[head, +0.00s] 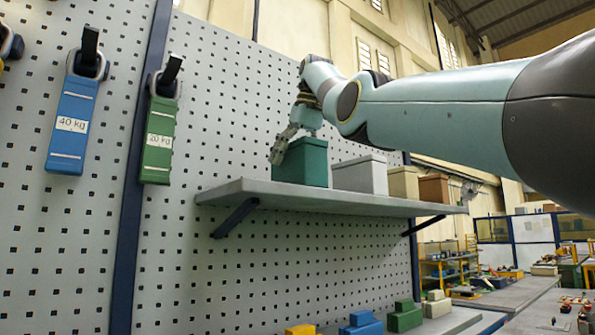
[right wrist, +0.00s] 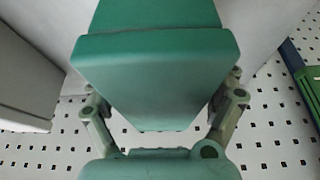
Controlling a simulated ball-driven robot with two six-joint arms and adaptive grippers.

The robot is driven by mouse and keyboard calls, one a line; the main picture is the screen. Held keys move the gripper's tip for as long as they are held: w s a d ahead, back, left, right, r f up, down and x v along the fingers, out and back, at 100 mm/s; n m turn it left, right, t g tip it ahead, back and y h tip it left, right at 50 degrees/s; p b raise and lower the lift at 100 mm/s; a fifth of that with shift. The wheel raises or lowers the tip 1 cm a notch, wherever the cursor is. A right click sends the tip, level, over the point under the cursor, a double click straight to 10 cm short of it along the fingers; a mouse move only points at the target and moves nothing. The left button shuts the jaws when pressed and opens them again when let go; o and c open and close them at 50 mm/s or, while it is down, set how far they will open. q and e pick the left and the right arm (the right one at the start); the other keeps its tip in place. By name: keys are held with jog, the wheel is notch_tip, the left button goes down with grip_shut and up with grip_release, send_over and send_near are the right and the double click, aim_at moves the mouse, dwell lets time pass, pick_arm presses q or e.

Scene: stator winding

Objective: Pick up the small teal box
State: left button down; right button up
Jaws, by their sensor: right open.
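The small teal box (head: 303,163) stands upright with its lid on, at the left end of a grey wall shelf. My right gripper (head: 284,143) is at the top of the box, in front of its upper left part in the head view. In the right wrist view the teal box (right wrist: 155,85) fills the middle, with one finger of my open right gripper (right wrist: 163,108) on each side of it. I cannot tell whether the fingers touch it. My left gripper is not in view.
On the shelf (head: 350,203), a light grey box (head: 362,175) stands close to the right of the teal one, then a cream box (head: 404,183) and a brown box (head: 434,189).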

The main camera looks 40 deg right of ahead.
jog(key=c, duration=1.5)
jog(key=shift+o, duration=0.2)
jog(key=shift+r, duration=0.1)
